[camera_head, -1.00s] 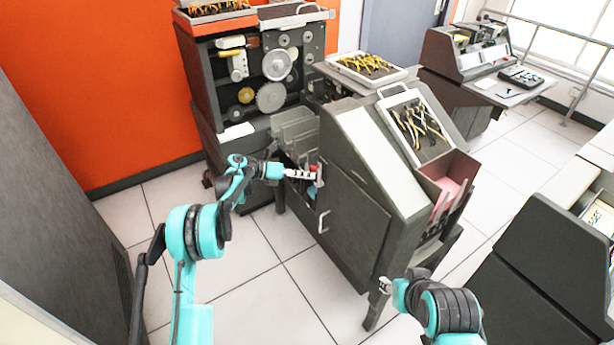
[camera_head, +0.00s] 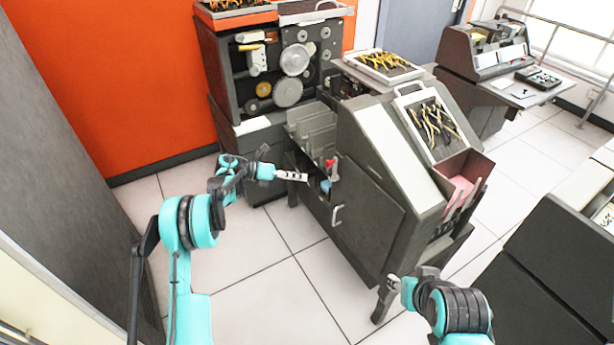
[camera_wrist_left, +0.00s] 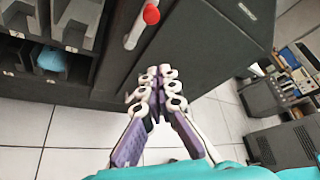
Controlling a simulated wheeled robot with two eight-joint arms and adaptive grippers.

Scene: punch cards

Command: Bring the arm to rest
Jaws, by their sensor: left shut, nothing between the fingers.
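My left gripper (camera_head: 303,177) is shut and empty. It is in front of the dark card machine (camera_head: 365,215), just left of a red-tipped lever (camera_head: 331,164), with a gap between them. In the left wrist view my left gripper's fingers (camera_wrist_left: 161,76) lie together, and the red tip (camera_wrist_left: 151,14) is beyond them near the top. My right gripper (camera_head: 386,288) is low in the head view, near the machine's front leg; its fingers are too small there to tell if they are open or shut.
The machine's slotted bins (camera_head: 312,130) are above and behind the left gripper. A blue object (camera_wrist_left: 50,60) lies in a lower compartment. A tray of tools (camera_head: 432,122) lies on top of the machine. Tiled floor (camera_head: 245,250) is clear between the arms. A grey panel (camera_head: 60,160) stands at left.

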